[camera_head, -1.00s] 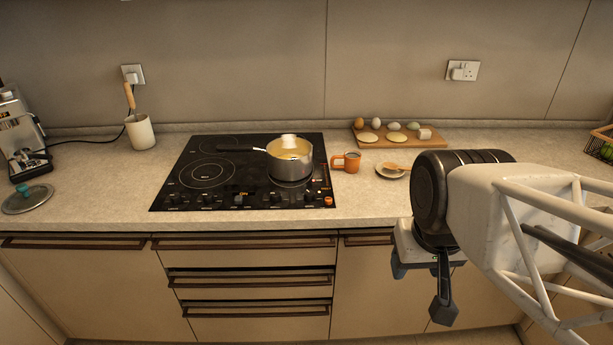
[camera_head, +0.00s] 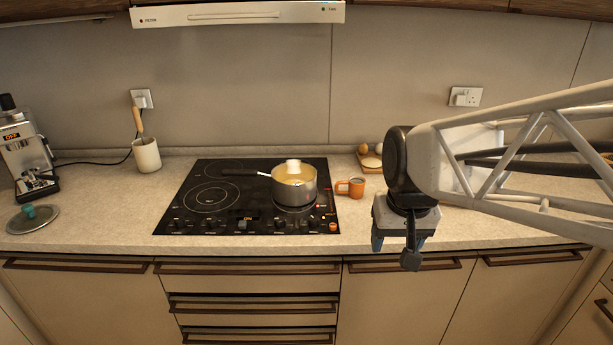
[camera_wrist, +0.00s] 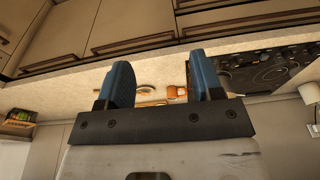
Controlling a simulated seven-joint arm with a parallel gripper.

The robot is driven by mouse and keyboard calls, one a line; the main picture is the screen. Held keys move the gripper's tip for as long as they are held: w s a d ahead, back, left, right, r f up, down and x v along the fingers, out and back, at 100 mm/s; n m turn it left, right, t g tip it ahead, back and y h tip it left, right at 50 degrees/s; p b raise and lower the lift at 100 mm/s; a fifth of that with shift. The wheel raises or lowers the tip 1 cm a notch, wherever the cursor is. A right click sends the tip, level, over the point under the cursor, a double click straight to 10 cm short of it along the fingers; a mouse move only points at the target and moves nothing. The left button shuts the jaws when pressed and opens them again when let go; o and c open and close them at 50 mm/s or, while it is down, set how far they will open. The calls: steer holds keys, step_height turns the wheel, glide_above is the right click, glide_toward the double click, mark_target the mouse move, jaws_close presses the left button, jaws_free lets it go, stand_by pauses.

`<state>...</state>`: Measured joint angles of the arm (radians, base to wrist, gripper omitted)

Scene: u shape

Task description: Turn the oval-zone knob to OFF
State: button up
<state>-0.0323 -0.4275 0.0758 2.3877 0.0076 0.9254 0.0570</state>
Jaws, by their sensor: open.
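The black glass cooktop (camera_head: 180,214) is set in the counter left of my gripper. A row of small dark knobs (camera_head: 242,225) runs along its front edge; the picture is too small to read their markings or tell which is the oval-zone knob. My gripper (camera_head: 397,262) is to the right of the cooktop, near the counter's front edge, touching no knob. In the wrist view its two blue fingers (camera_wrist: 160,88) are spread apart and empty, with part of the cooktop (camera_wrist: 240,78) beyond them.
A range hood (camera_head: 236,14) hangs above. The counter's front strip is clear.

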steer(key=w+a, duration=0.2)
steer(key=w, duration=0.7)
steer(key=g, duration=0.2)
glide_above(314, 218)
steer(key=f, duration=0.9)
steer(key=d+f, duration=0.1)
steer(key=f, duration=0.3)
steer(key=shift+s+f, duration=0.15)
steer(key=shift+s, duration=0.25)
steer(key=shift+w+a+f, duration=0.3)
steer(key=shift+w+f, duration=0.1)
steer(key=shift+f, duration=0.1)
steer(key=shift+a+f, duration=0.2)
steer(key=shift+f, duration=3.55)
